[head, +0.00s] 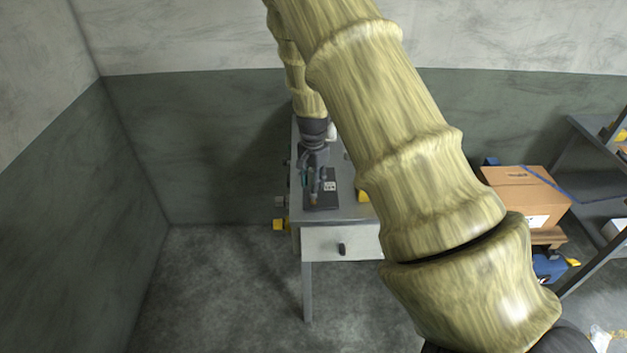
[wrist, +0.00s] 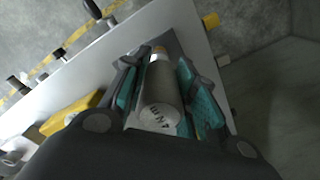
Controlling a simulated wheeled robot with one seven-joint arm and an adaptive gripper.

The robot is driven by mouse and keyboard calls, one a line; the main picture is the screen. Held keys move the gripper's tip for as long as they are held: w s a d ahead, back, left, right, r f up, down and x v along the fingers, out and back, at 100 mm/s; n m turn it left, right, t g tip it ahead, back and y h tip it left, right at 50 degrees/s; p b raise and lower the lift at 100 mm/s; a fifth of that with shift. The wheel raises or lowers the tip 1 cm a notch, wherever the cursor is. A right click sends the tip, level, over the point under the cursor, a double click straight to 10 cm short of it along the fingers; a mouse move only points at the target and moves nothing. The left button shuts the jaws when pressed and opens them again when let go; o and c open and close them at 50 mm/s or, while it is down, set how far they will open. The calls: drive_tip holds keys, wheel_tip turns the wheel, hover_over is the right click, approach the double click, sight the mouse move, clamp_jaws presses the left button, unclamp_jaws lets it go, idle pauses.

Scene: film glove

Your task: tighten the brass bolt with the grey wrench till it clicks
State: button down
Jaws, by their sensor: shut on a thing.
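My gripper (head: 319,180) is low over the grey table, and the wrist view shows its teal-padded fingers (wrist: 160,72) on both sides of a grey cylinder. This cylinder, with dark lettering on its near end, appears to be the grey wrench (wrist: 162,100). A small brass-coloured piece (wrist: 159,50) shows at its far end and may be the brass bolt. I cannot tell whether the two touch or are joined. The dark plate (head: 327,202) with a white label lies under the gripper. In the head view the wrench is too small to make out clearly.
The table (head: 358,211) has a drawer with a dark knob. A yellow block (head: 363,196) lies right of the plate; yellow also shows at the table's left side (head: 279,225). A cardboard box (head: 527,195) and shelves (head: 590,210) stand at right. My arm hides the table's right part.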

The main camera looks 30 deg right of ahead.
drive_tip(key=shift+r, duration=0.1)
drive_tip(key=shift+r+p, duration=0.65)
drive_tip(key=shift+r, duration=0.15)
drive_tip(key=shift+r, duration=0.2)
drive_tip(key=shift+f, duration=0.1)
drive_tip(key=shift+f+n, duration=0.15)
drive_tip(key=shift+n, duration=0.65)
drive_tip(key=shift+f, duration=0.85)
idle(1.4)
